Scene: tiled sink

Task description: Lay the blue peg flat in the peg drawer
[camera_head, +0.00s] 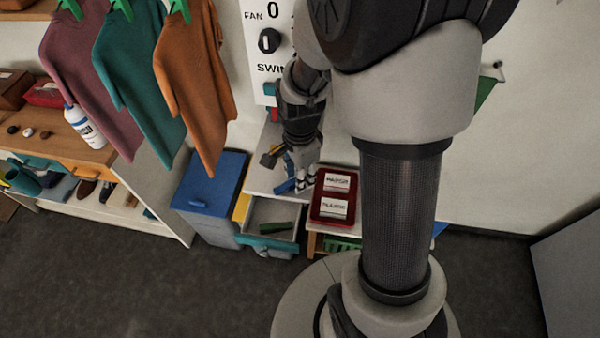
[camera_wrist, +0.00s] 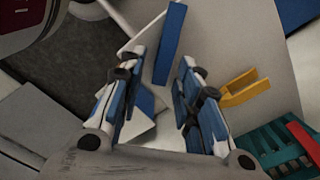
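The blue peg (camera_wrist: 170,45) is a long straight bar on the pale counter top. In the wrist view it runs from the top edge down to the gap between my fingertips. My gripper (camera_wrist: 165,65) is open, with blue-and-white fingers on either side of the peg's near end; I cannot tell whether they touch it. In the head view my gripper (camera_head: 302,184) points down over the counter, and a blue piece, seemingly the peg, shows beside it (camera_head: 284,187). The drawer (camera_head: 270,241) with a teal front stands open below, with a green peg (camera_head: 274,227) inside.
A red tray (camera_head: 318,216) with two white labelled cards stands right of my gripper. A blue-lidded bin (camera_head: 210,182) is left of the drawer. A yellow forked piece (camera_wrist: 240,90) and a teal slatted thing (camera_wrist: 275,148) lie near my gripper. Shirts (camera_head: 190,85) hang at the left.

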